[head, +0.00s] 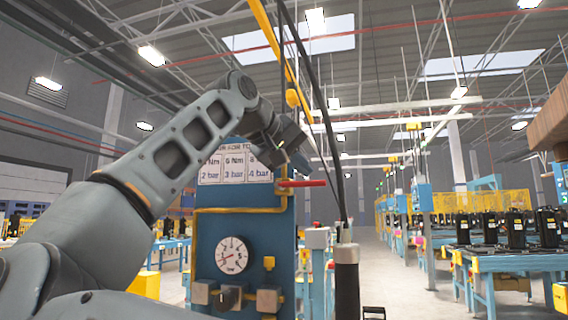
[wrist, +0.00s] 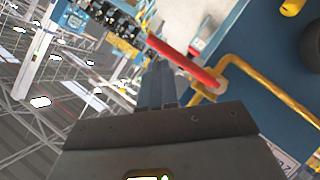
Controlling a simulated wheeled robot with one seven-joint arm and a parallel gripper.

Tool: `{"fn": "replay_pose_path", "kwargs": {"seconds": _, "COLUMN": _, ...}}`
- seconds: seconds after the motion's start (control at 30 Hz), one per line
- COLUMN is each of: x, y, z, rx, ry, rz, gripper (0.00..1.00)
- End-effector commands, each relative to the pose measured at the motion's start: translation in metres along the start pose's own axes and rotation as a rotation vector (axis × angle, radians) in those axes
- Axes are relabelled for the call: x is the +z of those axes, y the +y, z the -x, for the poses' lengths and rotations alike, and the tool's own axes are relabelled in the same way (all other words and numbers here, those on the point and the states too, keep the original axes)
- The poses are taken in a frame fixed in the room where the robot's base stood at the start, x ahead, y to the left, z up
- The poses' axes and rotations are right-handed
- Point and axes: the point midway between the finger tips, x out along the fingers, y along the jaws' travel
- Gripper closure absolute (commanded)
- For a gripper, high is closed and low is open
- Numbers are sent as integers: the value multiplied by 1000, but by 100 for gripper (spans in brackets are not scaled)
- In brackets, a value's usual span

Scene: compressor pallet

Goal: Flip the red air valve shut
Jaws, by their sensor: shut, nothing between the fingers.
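The red air valve handle (head: 303,183) sticks out level to the right from the edge of the blue panel (head: 258,222) in the head view. In the wrist view the red handle (wrist: 184,62) runs slantwise just past my fingertips, its base near the yellow pipe. My gripper (head: 290,152) is above the handle in the head view, at the panel's upper right. The wrist view shows its fingers (wrist: 158,70) together with nothing between them. The tips look close to the handle; whether they touch it I cannot tell.
The panel carries a round gauge (head: 232,254), a yellow pipe (head: 197,230) and a chart of bar values (head: 235,168). A dark hose and post (head: 346,270) stand right of the panel. Workbenches with black units (head: 500,230) line the right; the aisle between is open.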

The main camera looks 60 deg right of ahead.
Motion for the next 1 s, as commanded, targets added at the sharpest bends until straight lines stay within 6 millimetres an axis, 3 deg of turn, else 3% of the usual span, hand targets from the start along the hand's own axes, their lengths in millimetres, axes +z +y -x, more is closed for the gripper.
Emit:
{"fn": "replay_pose_path", "kwargs": {"seconds": 0.2, "x": -1, "y": 0, "z": 38, "rx": 0, "ry": 4, "rz": 1, "gripper": 100}}
{"fn": "replay_pose_path", "kwargs": {"seconds": 0.4, "x": 0, "y": 0, "z": 59, "rx": 1, "ry": 3, "rz": 0, "gripper": 100}}
{"fn": "replay_pose_path", "kwargs": {"seconds": 1.0, "x": 0, "y": 0, "z": 63, "rx": 1, "ry": 2, "rz": 0, "gripper": 100}}
